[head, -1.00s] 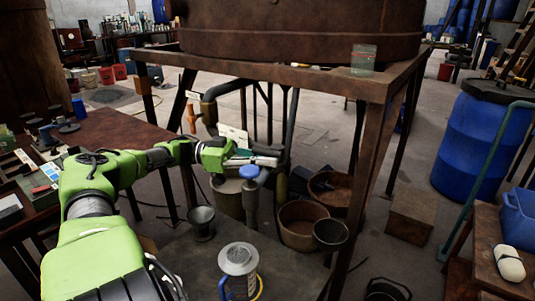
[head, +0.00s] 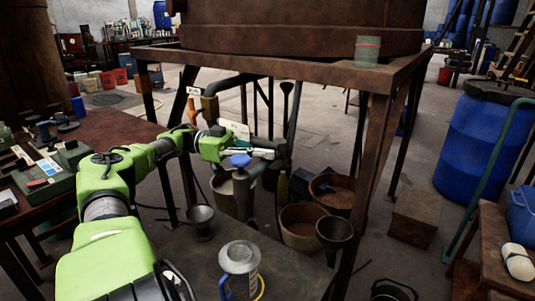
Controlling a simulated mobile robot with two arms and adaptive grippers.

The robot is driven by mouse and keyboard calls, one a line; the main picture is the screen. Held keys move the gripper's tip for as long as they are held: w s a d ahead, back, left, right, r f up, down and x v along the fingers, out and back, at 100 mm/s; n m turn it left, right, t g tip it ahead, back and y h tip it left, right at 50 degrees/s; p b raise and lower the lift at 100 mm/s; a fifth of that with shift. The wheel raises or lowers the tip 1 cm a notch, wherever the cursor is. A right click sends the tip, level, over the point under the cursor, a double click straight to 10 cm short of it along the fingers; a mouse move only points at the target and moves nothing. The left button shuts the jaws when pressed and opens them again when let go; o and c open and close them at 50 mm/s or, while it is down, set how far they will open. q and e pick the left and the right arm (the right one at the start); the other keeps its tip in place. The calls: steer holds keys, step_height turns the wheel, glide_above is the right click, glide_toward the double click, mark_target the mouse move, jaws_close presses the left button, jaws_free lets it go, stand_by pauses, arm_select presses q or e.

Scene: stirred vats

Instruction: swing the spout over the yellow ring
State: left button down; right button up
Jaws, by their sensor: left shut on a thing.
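The spout (head: 244,193) is a grey pipe with a blue cap, hanging below the rusty vat. My left gripper (head: 264,151) reaches in from the left and is shut at the spout's upper end, just above the blue cap. The fingers and pipe overlap there, so the exact contact is hard to see. The yellow ring (head: 262,287) shows only as a thin arc on the dark platform near the bottom edge. A grey canister with a blue handle (head: 239,262) hides most of it. The spout's lower end is behind the ring in the picture. My right gripper is out of view.
A metal funnel cup (head: 201,222) stands left of the spout. Brown tubs (head: 301,228) and a dark bucket (head: 334,234) stand to its right. The rusty stand's leg (head: 366,165) rises at right. A cluttered bench (head: 115,130) is at left.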

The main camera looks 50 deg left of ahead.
arm_select(q)
steer(key=shift+w+a+r, duration=0.1)
steer(key=shift+r, duration=0.25)
steer(key=c, duration=2.1)
jaws_free()
steer(key=shift+c, duration=0.2)
steer(key=shift+f, duration=0.15)
step_height(320, 180, up, 10)
steer(key=shift+r, duration=0.1)
steer(key=shift+d+f, duration=0.2)
